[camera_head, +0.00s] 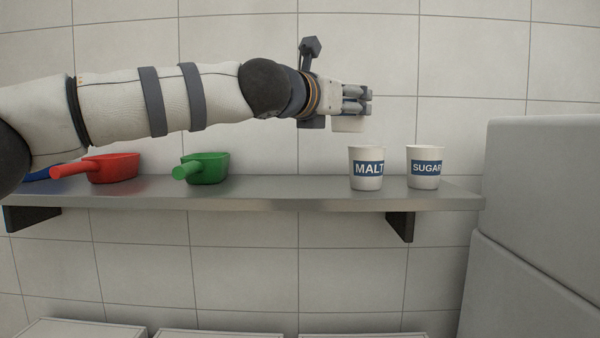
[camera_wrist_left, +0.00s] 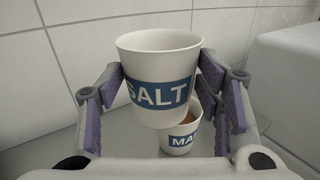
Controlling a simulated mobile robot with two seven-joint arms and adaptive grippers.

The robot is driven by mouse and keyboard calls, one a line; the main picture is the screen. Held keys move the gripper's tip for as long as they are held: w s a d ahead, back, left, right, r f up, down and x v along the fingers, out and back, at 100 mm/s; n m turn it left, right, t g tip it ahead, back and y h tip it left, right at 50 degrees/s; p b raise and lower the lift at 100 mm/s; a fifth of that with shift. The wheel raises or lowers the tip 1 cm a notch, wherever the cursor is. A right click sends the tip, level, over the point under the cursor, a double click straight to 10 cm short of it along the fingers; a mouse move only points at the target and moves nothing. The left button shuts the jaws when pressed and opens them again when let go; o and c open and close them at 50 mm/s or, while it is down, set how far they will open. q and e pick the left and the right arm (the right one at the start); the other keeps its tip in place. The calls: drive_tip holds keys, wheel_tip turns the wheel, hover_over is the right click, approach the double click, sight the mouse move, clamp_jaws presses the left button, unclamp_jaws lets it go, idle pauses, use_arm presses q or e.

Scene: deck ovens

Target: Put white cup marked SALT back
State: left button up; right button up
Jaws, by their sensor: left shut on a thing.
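My left gripper (camera_head: 362,97) is above the grey shelf (camera_head: 260,191) in the head view, shut on the white cup marked SALT. The SALT cup (camera_wrist_left: 158,73) is upright between the purple finger pads in the left wrist view, with a blue label. In the head view only a low white part of the cup (camera_head: 349,124) shows under the fingers. The white MALT cup (camera_head: 366,168) stands on the shelf below the gripper and also shows behind the SALT cup in the wrist view (camera_wrist_left: 181,138). My right gripper is not in view.
A white SUGAR cup (camera_head: 424,168) stands right of MALT. A green scoop (camera_head: 207,168), a red scoop (camera_head: 113,168) and a partly hidden blue scoop (camera_head: 42,174) lie on the shelf to the left. The shelf is bare between green scoop and MALT. Large grey blocks (camera_head: 545,215) stand at right.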

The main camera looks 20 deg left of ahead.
use_arm(q)
drive_tip(key=a+f, duration=0.1)
drive_tip(key=a, duration=0.1)
drive_tip(key=a+f, duration=0.1)
drive_tip(key=a, duration=0.1)
drive_tip(key=a+f, duration=0.1)
drive_tip(key=a, duration=0.1)
drive_tip(key=shift+w, duration=0.15)
drive_tip(key=f, duration=0.1)
drive_tip(key=a+f, duration=0.2)
drive_tip(key=f, duration=0.1)
drive_tip(key=shift+w+a+b, duration=0.25)
drive_tip(key=shift+w+b, duration=0.05)
drive_tip(key=shift+b, duration=0.1)
drive_tip(key=shift+a+f, duration=0.25)
drive_tip(key=shift+a, duration=0.05)
drive_tip(key=f, duration=0.2)
drive_tip(key=a+f+b, duration=0.1)
drive_tip(key=f, duration=0.1)
drive_tip(key=shift+w+f, duration=0.1)
drive_tip(key=shift+r, duration=0.2)
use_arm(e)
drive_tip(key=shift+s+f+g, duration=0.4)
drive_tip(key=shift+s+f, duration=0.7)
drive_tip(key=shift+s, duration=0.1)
use_arm(q)
drive_tip(key=o, duration=0.7)
drive_tip(key=shift+f, duration=0.15)
drive_tip(key=o, duration=0.4)
drive_tip(key=shift+o, duration=0.2)
